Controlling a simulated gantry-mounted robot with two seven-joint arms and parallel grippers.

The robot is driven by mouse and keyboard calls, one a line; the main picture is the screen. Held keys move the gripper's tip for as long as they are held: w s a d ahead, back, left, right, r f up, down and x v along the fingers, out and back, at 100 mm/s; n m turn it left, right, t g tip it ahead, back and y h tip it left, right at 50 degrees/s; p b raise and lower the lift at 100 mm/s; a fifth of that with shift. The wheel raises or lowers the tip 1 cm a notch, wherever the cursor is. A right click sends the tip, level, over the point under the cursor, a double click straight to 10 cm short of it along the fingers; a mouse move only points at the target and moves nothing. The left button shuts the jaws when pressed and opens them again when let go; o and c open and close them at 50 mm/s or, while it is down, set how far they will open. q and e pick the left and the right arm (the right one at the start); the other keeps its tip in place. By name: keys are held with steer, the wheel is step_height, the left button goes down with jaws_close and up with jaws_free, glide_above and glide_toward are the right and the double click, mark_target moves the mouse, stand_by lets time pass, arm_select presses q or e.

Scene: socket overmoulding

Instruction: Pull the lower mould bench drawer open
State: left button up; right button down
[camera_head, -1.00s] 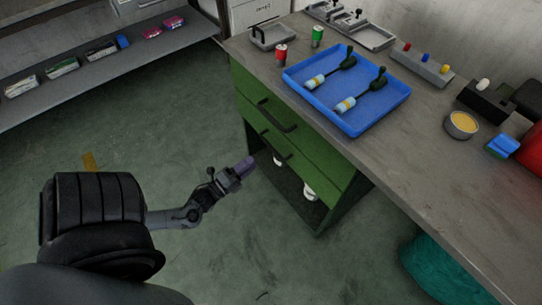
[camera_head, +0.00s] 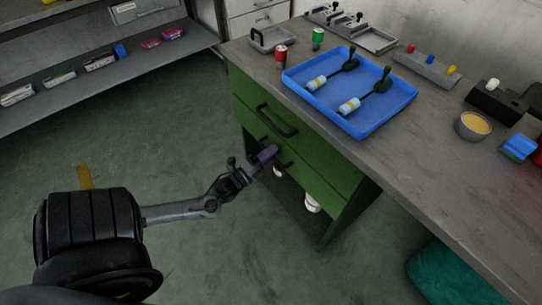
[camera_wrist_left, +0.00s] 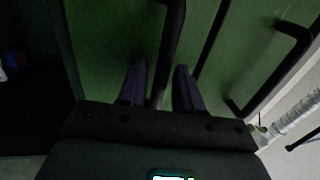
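The green bench has two drawers one above the other. The lower drawer (camera_head: 328,177) looks flush with the bench front. Its dark bar handle (camera_wrist_left: 171,45) runs between the two fingers of my left gripper (camera_wrist_left: 160,88) in the left wrist view. The fingers stand apart, one on each side of the bar, and whether either touches it is unclear. In the head view my left gripper (camera_head: 268,154) is at the lower drawer front and hides part of that handle. The upper drawer's handle (camera_head: 276,121) also shows in the left wrist view (camera_wrist_left: 285,62). My right gripper is out of view.
The bench top (camera_head: 425,135) carries a blue tray (camera_head: 368,128) with two tools, a red can (camera_head: 281,57) and a green can (camera_head: 318,38). White items (camera_head: 312,203) stand in the open space under the drawers. The floor (camera_head: 180,130) before the bench is clear.

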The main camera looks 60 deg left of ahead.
arm_select(q)
steer(key=shift+w, duration=0.1)
steer(key=shift+c, duration=0.3)
jaws_close()
